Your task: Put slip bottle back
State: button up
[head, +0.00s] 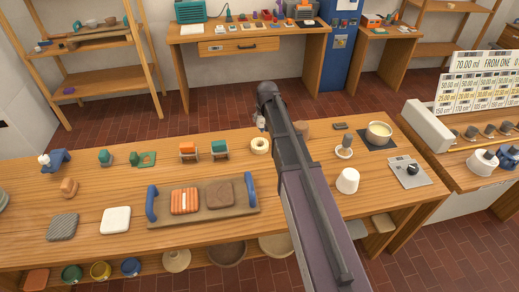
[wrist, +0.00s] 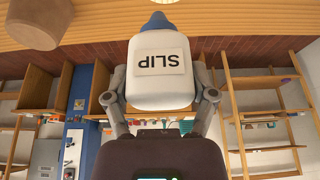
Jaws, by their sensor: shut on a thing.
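The blue tip points to the top of that picture, where the wooden tabletop shows. In the head view, a small white part of the bottle (head: 261,123) shows beside the end of my arm, above the workbench (head: 110,180). My arm hides most of the bottle and gripper there.
A cream ring (head: 260,145) lies just below the bottle in the picture. A tray with blue handles (head: 240,207) holds clay slabs. Right of my arm stand a white cup (head: 347,181), a small stand (head: 344,147), a bowl (head: 379,132) and a scale (head: 408,172). The left front has bare wood.

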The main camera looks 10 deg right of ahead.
aim_at(260, 129)
jog(key=s+d+f+b, duration=0.1)
jog(key=s+f+b, duration=0.2)
jog(key=s, duration=1.3)
jog(key=shift+s+d+f+b, duration=0.2)
jog(key=shift+f+b, duration=0.1)
jog(key=shift+f, duration=0.2)
jog(key=shift+w, duration=0.2)
jog(key=w, duration=0.4)
jog(key=w+a, duration=0.1)
jog(key=w, duration=0.3)
jog(key=w+a+f+b, duration=0.1)
jog(key=w, duration=0.4)
jog(key=shift+a+f, duration=0.1)
jog(key=shift+w, duration=0.4)
jog(key=shift+w+a+f, duration=0.1)
jog(key=shift+w+a, duration=0.05)
jog(key=shift+w, duration=0.45)
jog(key=shift+w+a+f, duration=0.1)
jog(key=shift+w, duration=0.5)
jog(key=shift+s+f+b, duration=0.25)
jog(key=shift+f+b, duration=0.35)
jog(key=shift+b, duration=0.25)
jog(key=shift+f+b, duration=0.9)
jog(key=shift+b, duration=0.05)
